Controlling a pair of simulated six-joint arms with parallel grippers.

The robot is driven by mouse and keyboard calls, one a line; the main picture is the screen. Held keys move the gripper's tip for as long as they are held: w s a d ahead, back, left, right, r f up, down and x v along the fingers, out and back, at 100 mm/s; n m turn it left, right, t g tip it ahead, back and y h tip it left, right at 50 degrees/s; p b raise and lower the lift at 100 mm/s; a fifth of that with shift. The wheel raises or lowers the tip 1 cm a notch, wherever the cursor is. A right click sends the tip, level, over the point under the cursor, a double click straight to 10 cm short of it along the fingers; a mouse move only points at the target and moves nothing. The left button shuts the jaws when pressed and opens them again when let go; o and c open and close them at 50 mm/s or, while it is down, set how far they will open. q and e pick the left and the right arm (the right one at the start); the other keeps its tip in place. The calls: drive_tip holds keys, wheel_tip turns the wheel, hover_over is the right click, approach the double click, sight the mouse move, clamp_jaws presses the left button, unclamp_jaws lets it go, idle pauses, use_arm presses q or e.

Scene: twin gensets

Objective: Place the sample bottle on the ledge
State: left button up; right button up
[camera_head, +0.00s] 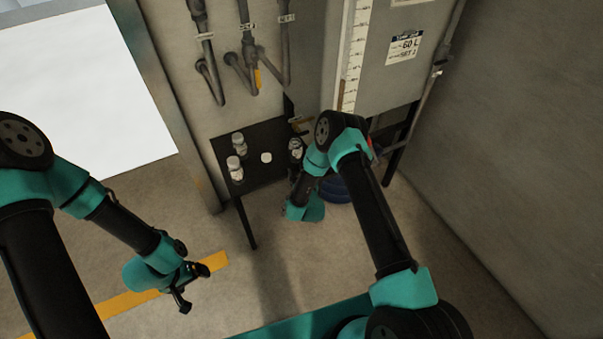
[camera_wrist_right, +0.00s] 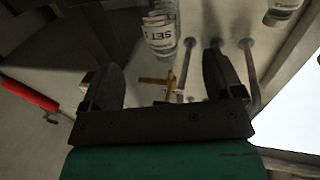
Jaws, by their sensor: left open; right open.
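A dark ledge (camera_head: 262,175) stands against the wall in the head view. Two clear bottles with white caps, one at the back (camera_head: 239,143) and one at the front (camera_head: 235,168), stand at its left side. A third bottle (camera_head: 296,148) is at its right, beside my right arm. Which one is the sample bottle I cannot tell. In the right wrist view, a bottle labelled "SET" (camera_wrist_right: 160,32) lies just beyond the fingertips of my open right gripper (camera_wrist_right: 162,75), apart from them. The right fingers are hidden in the head view. My left gripper (camera_head: 190,285) is open and empty above the floor.
A small white round item (camera_head: 266,157) is on the ledge's middle. Pipes (camera_head: 246,50) run down the wall behind. A grey tank (camera_head: 400,60) with a scale is at the right. A blue round object (camera_head: 336,190) is partly hidden below my right arm.

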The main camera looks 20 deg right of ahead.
drive_tip(key=s+r+g+y, duration=0.2)
drive_tip(key=s+g, duration=0.6)
drive_tip(key=s, duration=0.8)
drive_tip(key=s+r+g+y, duration=0.2)
drive_tip(key=s+g, duration=0.7)
drive_tip(key=s, duration=0.7)
drive_tip(key=shift+s+d+m+y, duration=0.15)
drive_tip(key=shift+d+m+y, duration=0.2)
drive_tip(key=shift+y, duration=0.35)
